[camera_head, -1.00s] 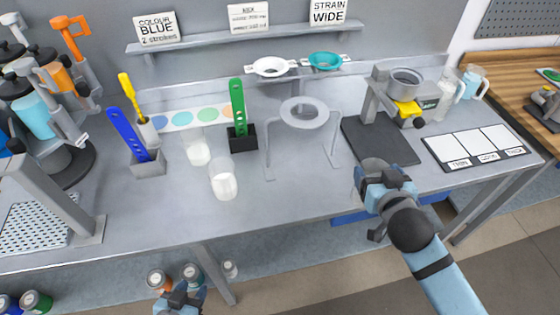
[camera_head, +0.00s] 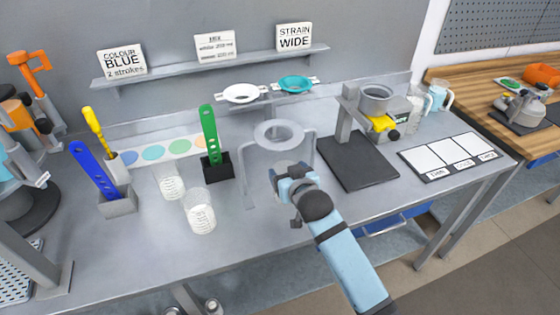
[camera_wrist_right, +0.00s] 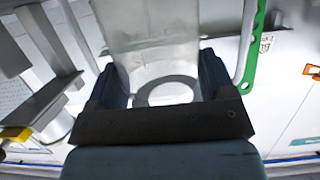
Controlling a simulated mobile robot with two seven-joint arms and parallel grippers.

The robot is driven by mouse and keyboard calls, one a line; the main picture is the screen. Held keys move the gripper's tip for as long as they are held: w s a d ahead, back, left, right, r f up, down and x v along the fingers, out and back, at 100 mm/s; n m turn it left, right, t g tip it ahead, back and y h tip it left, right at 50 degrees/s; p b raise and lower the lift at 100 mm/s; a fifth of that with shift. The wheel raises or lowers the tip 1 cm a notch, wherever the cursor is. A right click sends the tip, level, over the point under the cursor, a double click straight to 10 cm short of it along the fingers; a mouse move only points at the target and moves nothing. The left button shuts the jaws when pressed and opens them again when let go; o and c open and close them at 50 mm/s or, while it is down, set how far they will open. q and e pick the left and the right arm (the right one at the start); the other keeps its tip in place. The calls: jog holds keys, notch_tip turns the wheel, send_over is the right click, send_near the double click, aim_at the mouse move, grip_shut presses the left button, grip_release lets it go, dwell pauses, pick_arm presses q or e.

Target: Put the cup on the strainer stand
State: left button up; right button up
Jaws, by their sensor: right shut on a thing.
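The strainer stand (camera_head: 278,133) is a grey ring on legs on the bench. My right gripper (camera_head: 292,178) is in front of it, partly hiding its legs. The right gripper is shut on a clear cup (camera_wrist_right: 150,45), which fills the space between the fingers in the right wrist view. In the head view the held cup is mostly hidden by the gripper. A pale ring shows through or below the cup; I cannot tell whether it touches the stand. My left gripper is out of view.
Two clear cups (camera_head: 200,212) with whitish contents stand to the left. A green strip (camera_head: 209,135) stands in a black holder (camera_head: 217,166) beside the stand. White (camera_head: 241,93) and teal (camera_head: 295,84) strainers hang behind. A dark-based device (camera_head: 357,161) stands to the right.

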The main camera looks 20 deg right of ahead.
aim_at(282, 165)
jog(key=w, duration=0.3)
jog(key=p+x, duration=0.1)
jog(key=x, duration=0.2)
jog(key=shift+w+a+f, duration=0.1)
jog(key=shift+w+f, duration=0.05)
jog(key=shift+f, duration=0.1)
jog(key=shift+f, duration=0.1)
jog(key=o, duration=1.2)
jog(key=shift+f, duration=0.1)
